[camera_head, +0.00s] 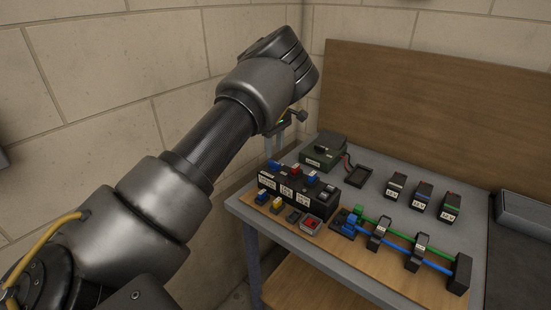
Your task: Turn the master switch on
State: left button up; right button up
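A long black box (266,181) with white labels stands at the left of the grey bench, with blue and red parts on top and a grey piece (327,188) at its right end. A small grey box with a red top (311,223) sits in front of it. The labels are too small to read, so I cannot tell which part is the master switch. My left gripper (274,148) hangs beyond the bench's back left corner, small and partly hidden by its wrist. Its two fingers look apart and empty. My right gripper is out of view.
A green box (323,152) stands at the back of the bench (380,172). Several small labelled blocks (422,195) stand at the right. Green and blue tubes (398,247) run through black holders at the front. A wooden panel (430,90) backs the bench.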

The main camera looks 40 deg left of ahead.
aim_at(274, 162)
pick_arm(q)
jog(key=shift+f+p, duration=0.35)
jog(key=shift+f, duration=2.1)
grip_shut()
